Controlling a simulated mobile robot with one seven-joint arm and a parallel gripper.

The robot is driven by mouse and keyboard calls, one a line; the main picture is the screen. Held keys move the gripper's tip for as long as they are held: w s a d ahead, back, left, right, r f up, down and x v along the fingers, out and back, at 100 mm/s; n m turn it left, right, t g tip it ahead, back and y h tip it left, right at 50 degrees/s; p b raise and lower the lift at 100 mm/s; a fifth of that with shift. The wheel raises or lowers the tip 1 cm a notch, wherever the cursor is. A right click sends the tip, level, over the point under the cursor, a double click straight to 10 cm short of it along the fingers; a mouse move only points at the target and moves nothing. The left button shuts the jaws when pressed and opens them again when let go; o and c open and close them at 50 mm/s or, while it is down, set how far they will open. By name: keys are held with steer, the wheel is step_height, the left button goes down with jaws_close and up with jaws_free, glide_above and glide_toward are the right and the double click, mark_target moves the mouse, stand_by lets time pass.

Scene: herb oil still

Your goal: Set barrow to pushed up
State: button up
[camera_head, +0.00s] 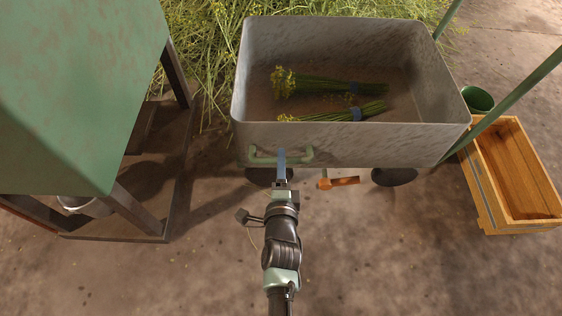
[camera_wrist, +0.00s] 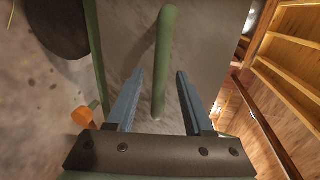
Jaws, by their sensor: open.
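The barrow (camera_head: 350,142) is a grey metal tub with dark wheels, standing ahead of me in the head view. A green bar handle (camera_head: 262,158) is fixed low on its near wall. My gripper (camera_head: 282,160) is at this handle, its blue fingers pointing toward the barrow. In the wrist view the handle (camera_wrist: 165,50) runs between the two open fingers of my gripper (camera_wrist: 160,76), with gaps on both sides. Two herb bundles (camera_head: 325,87) with blue ties lie in the tub.
A green box-like unit (camera_head: 75,80) on a dark frame stands at the left. A wooden crate (camera_head: 484,193) and a green bucket (camera_head: 478,98) are at the right. An orange-handled tool (camera_head: 343,181) shows below the barrow's near wall. Cut herbs (camera_head: 205,70) lie behind. The near floor is clear.

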steer(key=shift+x, duration=0.9)
jaws_close()
stand_by(0.9)
